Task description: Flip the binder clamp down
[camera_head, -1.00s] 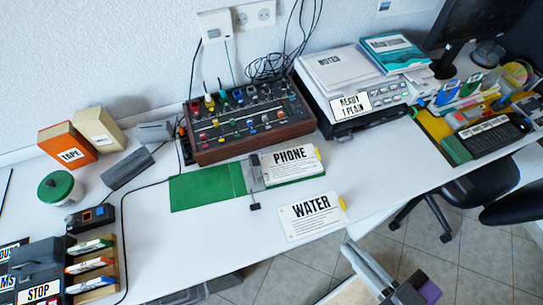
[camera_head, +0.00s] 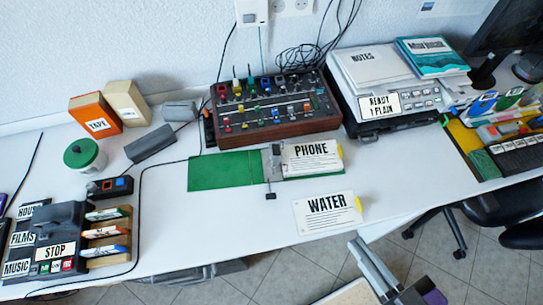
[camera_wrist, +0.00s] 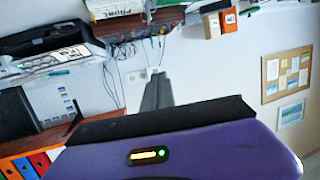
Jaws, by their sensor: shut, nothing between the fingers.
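The binder clamp (camera_head: 271,165) is a small grey metal piece at the left edge of the white PHONE card (camera_head: 311,158) on a green board (camera_head: 226,171). A thin lever with a dark tab (camera_head: 270,196) sticks out from it toward the front of the desk. Its exact tilt is too small to tell. My gripper (camera_head: 357,244) is shut and empty, low in front of the desk's front edge, right of the WATER card and well apart from the clamp. In the wrist view, my gripper (camera_wrist: 158,78) shows as closed dark fingers above the purple wrist.
The WATER card (camera_head: 326,213) lies on the desk near the front edge. Behind the clamp stands a wooden-sided mixer (camera_head: 273,110). A button panel marked STOP (camera_head: 55,250) is at the left. A chair (camera_head: 500,210) stands at the right.

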